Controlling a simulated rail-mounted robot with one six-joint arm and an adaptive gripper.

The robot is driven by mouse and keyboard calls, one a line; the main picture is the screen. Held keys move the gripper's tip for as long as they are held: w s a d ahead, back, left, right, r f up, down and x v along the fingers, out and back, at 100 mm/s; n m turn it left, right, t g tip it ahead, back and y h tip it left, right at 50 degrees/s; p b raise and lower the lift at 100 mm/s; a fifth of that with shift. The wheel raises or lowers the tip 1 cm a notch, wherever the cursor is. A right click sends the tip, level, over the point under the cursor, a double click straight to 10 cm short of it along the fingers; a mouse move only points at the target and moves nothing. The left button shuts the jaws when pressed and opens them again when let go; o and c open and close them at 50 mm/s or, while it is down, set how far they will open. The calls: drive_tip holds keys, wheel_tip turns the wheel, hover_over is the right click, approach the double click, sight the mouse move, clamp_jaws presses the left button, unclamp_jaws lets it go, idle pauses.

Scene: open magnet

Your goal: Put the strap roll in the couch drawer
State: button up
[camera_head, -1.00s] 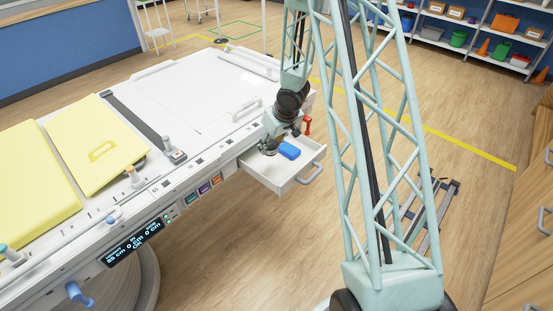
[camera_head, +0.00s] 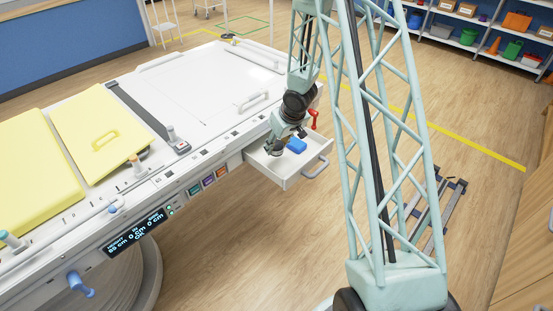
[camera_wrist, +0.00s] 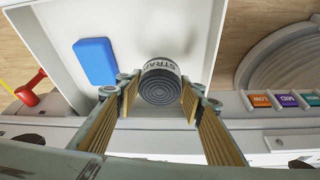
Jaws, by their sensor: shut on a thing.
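The strap roll (camera_wrist: 161,83) is a dark grey coil with a white band lettered "STRAP". In the wrist view it sits between the two fingers of my gripper (camera_wrist: 160,100), which is shut on it. The couch drawer (camera_head: 285,180) is pulled out from the side of the white couch, and its white wall also shows in the wrist view (camera_wrist: 60,40). My gripper (camera_head: 275,148) is over the left part of the drawer, with the roll at or above its inside. I cannot tell whether the roll touches the drawer floor. In the head view my gripper hides most of the roll.
A blue block (camera_wrist: 95,61) lies in the drawer beside the roll. A red handle (camera_head: 313,119) stands at the couch edge by the drawer. Yellow pads (camera_head: 95,130) lie on the couch top.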

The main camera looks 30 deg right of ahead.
sight(280, 148)
drive_tip(key=shift+f+b, duration=0.35)
drive_tip(key=shift+f, duration=0.6)
drive_tip(key=shift+f+b, duration=1)
drive_tip(key=shift+f, duration=0.9)
drive_tip(key=shift+f, duration=0.15)
drive_tip(key=o, duration=0.9)
drive_tip(key=shift+r, duration=0.25)
drive_tip(key=shift+s+r+p, duration=0.25)
drive_tip(key=shift+r+p, duration=0.05)
drive_tip(key=shift+r, duration=0.3)
drive_tip(key=p+v, duration=0.4)
drive_tip(key=v, duration=0.6)
drive_tip(key=shift+s+r, duration=0.2)
drive_tip(key=shift+r, duration=0.05)
